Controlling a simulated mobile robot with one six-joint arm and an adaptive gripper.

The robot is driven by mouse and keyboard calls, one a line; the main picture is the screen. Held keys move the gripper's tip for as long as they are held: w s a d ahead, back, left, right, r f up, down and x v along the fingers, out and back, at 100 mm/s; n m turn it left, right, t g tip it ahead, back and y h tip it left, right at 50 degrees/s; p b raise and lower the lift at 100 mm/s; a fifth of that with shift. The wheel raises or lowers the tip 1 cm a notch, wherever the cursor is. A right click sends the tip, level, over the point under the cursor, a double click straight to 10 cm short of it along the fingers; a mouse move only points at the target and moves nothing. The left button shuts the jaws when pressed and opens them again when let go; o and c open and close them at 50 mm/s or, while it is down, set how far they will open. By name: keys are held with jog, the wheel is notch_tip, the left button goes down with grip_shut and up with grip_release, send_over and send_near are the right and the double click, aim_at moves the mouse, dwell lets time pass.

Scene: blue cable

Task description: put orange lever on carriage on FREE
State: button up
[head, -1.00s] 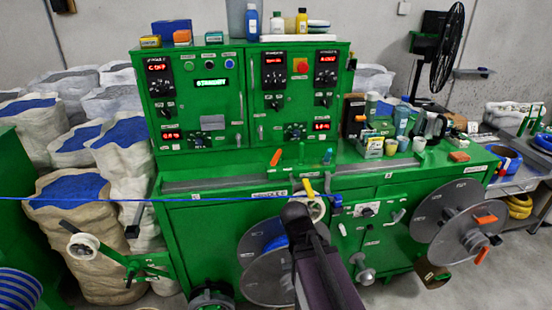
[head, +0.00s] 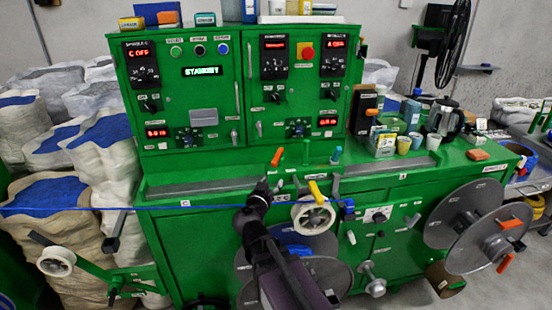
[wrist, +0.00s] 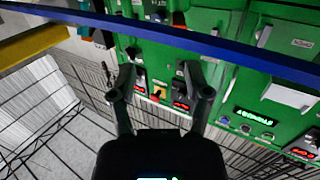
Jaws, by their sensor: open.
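The orange lever (head: 277,156) stands tilted on the carriage rail along the front of the green machine's top. My gripper (head: 264,186) is just below and left of it in the head view, close to the blue cable (head: 160,206) and apart from the lever. In the wrist view, my gripper (wrist: 160,78) has its two dark fingers spread with nothing between them. The blue cable also crosses the top of the wrist view (wrist: 170,32). Any FREE label is too small to read.
A yellow lever (head: 316,190) and a white pulley (head: 313,215) sit right of my gripper. A green lever (head: 306,150) and a blue-topped lever (head: 337,154) stand right of the orange one. Cups and bottles crowd the right top. The display (head: 200,71) reads STANDBY.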

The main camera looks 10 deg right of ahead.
aim_at(277, 157)
jog(key=shift+w+a+r+t+y, duration=0.2)
jog(key=shift+w+a+t, duration=0.1)
jog(key=shift+a, duration=0.15)
jog(key=shift+w+a+r+t+y, duration=0.1)
jog(key=shift+w+a+r+t, duration=0.05)
jog(key=shift+w+a+t, duration=0.2)
jog(key=x, duration=1.3)
jog(key=shift+w+d, duration=0.2)
jog(key=shift+w, duration=0.15)
grip_shut()
